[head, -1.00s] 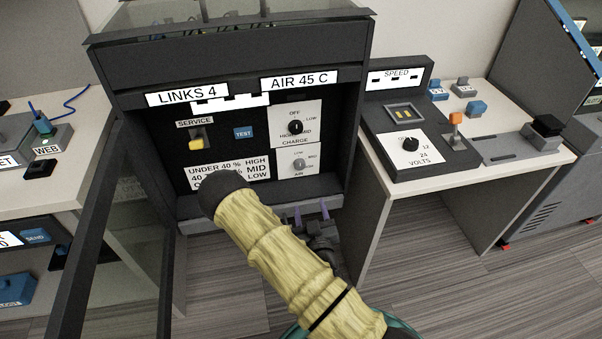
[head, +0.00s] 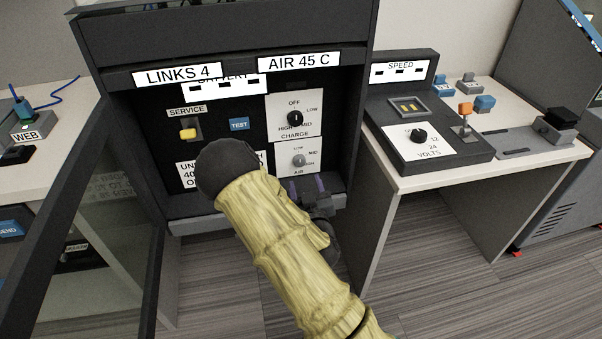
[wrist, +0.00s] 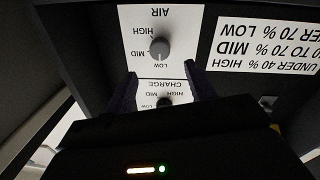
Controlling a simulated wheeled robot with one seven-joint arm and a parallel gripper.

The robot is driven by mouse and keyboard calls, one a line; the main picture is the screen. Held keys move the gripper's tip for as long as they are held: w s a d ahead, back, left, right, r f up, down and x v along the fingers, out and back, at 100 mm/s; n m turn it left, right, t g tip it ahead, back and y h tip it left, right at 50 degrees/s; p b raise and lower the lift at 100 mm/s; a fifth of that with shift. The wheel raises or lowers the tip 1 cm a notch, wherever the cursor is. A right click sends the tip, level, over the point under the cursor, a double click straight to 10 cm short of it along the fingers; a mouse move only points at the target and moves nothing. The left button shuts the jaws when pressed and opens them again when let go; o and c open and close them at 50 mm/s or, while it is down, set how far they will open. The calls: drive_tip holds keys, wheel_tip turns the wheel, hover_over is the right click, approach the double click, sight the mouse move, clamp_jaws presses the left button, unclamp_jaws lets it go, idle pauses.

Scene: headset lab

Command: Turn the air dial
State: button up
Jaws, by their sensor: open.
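The air dial (head: 299,160) is a grey knob on a white plate marked Low, Mid, High and Air, low on the cabinet's dark panel. It also shows upside down in the wrist view (wrist: 159,50). My gripper (head: 307,188) is open and empty, just below and in front of the air plate in the head view. In the wrist view its two dark purple fingers (wrist: 158,84) stand apart, with the dial beyond their tips and not between them. The black charge dial (head: 295,118) sits directly above the air dial. The sign "AIR 45 C" (head: 299,62) is above.
A yellow service switch (head: 188,133) and blue test button (head: 239,124) are left of the dials. My forearm hides part of the percent chart (head: 190,174). An open glass door (head: 100,210) stands at left. A volts box (head: 425,140) is on the right table.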

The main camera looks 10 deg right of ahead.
sight(300, 163)
drive_tip(key=w, duration=0.2)
drive_tip(key=w+b, duration=0.1)
drive_tip(key=w, duration=0.5)
drive_tip(key=shift+d, duration=0.25)
drive_tip(key=shift+c, duration=0.2)
drive_tip(key=c, duration=0.9)
